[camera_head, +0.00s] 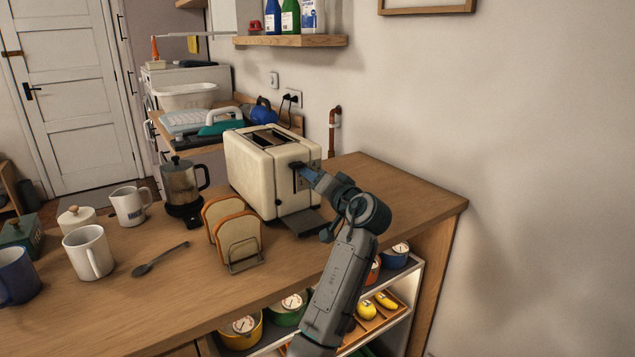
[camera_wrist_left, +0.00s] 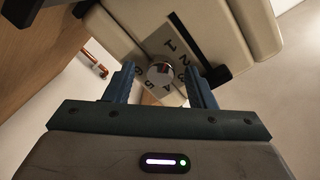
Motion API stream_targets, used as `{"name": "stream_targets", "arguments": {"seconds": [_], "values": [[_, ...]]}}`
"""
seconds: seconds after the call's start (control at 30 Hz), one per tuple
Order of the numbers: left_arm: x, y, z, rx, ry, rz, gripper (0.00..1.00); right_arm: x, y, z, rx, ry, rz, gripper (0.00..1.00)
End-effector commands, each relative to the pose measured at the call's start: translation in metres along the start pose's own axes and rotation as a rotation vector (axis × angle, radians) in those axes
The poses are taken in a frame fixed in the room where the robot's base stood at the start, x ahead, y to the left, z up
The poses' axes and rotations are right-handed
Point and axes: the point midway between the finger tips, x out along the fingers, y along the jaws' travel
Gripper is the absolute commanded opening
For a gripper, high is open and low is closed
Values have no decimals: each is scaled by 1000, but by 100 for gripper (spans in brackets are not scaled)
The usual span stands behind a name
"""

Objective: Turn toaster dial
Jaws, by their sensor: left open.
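The cream toaster (camera_head: 250,170) stands on the wooden counter, its control end facing right. In the left wrist view the toaster (camera_wrist_left: 238,25) shows a grey panel with printed numbers around a round silver dial (camera_wrist_left: 160,74). My left gripper (camera_head: 304,171) is at this end of the toaster. In the left wrist view the left gripper (camera_wrist_left: 158,72) is open, with one blue finger on each side of the dial. I cannot tell whether the fingers touch it. The dial is hidden in the head view. My right gripper is not in view.
A bread rack (camera_head: 243,252) with toast stands in front of the toaster. A coffee press (camera_head: 181,185), a white mug (camera_head: 88,252) and a spoon (camera_head: 160,260) are further left. Counter (camera_head: 400,192) to the right of the toaster is clear. Shelves with tins lie below.

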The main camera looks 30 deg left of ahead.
Motion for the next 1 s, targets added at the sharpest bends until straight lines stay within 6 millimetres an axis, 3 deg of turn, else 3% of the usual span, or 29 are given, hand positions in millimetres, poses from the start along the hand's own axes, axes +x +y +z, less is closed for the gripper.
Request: {"name": "stream_targets", "arguments": {"seconds": [0.17, 0.7, 1.0], "values": [[-8, 1, 0, -2, 1, 2, 50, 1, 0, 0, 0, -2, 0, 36], [-97, 2, 1, -1, 0, 4, 50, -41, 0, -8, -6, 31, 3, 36], [-109, 0, 0, 0, -1, 0, 50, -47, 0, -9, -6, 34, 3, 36]]}}
